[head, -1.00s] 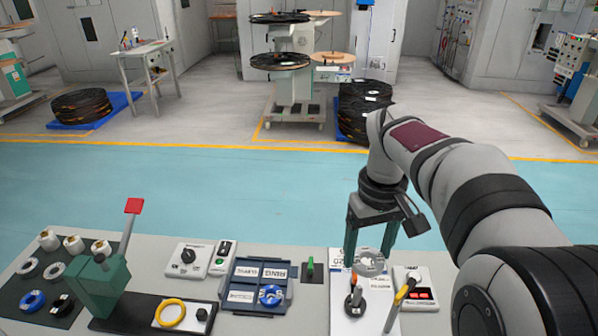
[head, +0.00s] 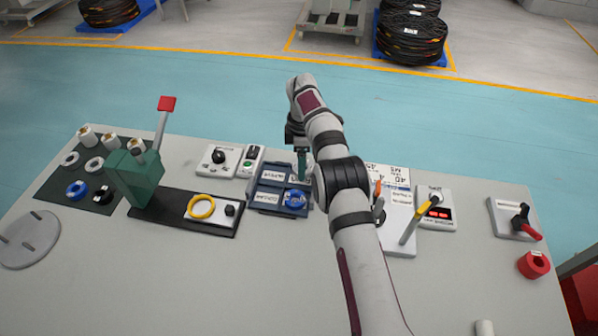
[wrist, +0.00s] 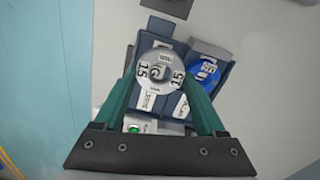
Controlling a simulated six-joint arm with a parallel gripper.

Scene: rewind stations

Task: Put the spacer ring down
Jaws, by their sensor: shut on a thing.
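My gripper (wrist: 161,78) is shut on the grey spacer ring (wrist: 172,66), marked 15, its two green fingers on opposite sides of it. In the wrist view the ring lies over the dark blue tray (wrist: 147,43), covering part of its middle. I cannot tell whether it touches the tray. In the head view my gripper (head: 302,168) is at the tray's (head: 266,167) back right, and the arm hides the ring. A blue ring (head: 295,206) sits in the tray's front right part; the wrist view also shows this blue ring (wrist: 205,72).
A green lever press (head: 135,180) and a yellow ring (head: 202,207) stand left of the tray. A white board with upright pegs (head: 400,240) and a switch box (head: 437,210) stand to the right. A knob box (head: 218,160) is behind left. The table's front is mostly clear.

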